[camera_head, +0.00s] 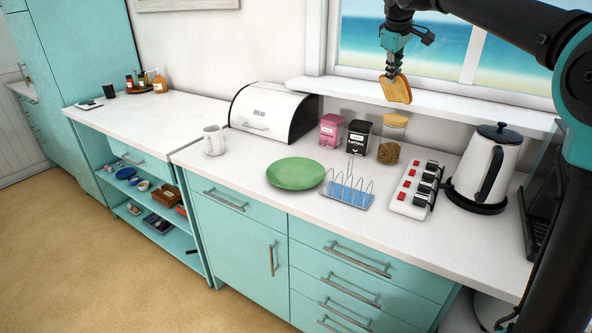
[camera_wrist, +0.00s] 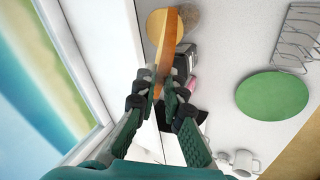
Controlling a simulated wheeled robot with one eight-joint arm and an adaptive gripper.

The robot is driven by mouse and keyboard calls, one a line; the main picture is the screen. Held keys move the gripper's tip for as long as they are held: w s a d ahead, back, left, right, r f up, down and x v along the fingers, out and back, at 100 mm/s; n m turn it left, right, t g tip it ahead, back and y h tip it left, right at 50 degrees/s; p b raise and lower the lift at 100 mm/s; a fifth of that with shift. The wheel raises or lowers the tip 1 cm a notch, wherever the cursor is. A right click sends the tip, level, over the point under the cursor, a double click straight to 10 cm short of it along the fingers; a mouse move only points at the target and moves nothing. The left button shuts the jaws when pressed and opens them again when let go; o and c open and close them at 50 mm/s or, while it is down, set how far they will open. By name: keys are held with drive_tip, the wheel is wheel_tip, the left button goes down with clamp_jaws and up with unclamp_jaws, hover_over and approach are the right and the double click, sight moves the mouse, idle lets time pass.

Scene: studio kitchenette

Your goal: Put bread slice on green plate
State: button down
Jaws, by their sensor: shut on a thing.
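A bread slice (camera_head: 396,89) hangs from my gripper (camera_head: 393,72), high above the counter in front of the window. In the wrist view my gripper (camera_wrist: 168,88) is shut on the bread slice (camera_wrist: 168,45), which shows nearly edge-on between the fingertips. The green plate (camera_head: 296,173) lies flat and empty on the white counter, to the left of and well below the bread. It also shows at the right of the wrist view (camera_wrist: 272,96).
A toast rack (camera_head: 347,187) stands right of the plate. Canisters (camera_head: 358,136), a cork-lidded jar (camera_head: 392,138) and a bread box (camera_head: 272,113) line the back. A white mug (camera_head: 213,140), power strip (camera_head: 414,190) and kettle (camera_head: 487,165) stand on the counter. A window ledge (camera_head: 420,98) juts behind.

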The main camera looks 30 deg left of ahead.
drive_tip(key=s+a+f+n+y, duration=0.4)
drive_tip(key=s+a+f+n, duration=0.35)
drive_tip(key=s+a, duration=0.3)
drive_tip(key=s+a+f+n+y, duration=0.4)
drive_tip(key=s+a+f+n, duration=0.35)
drive_tip(key=s+a, duration=0.3)
drive_tip(key=shift+n, duration=0.4)
drive_tip(key=shift+w+a+f, duration=0.1)
drive_tip(key=shift+w+f, duration=0.05)
drive_tip(key=shift+f, duration=1.45)
drive_tip(key=shift+w+a+f, duration=0.15)
drive_tip(key=shift+w+f, duration=0.05)
drive_tip(key=shift+f, duration=1.4)
drive_tip(key=shift+w+a+f, duration=0.1)
drive_tip(key=shift+w+f, duration=0.05)
drive_tip(key=shift+f, duration=1.45)
drive_tip(key=c, duration=1.8)
unclamp_jaws()
drive_tip(key=shift+d+r, duration=0.1)
drive_tip(key=v, duration=0.7)
drive_tip(key=shift+s+d+r, duration=0.15)
drive_tip(key=shift+d+r, duration=0.05)
drive_tip(key=shift+r, duration=0.1)
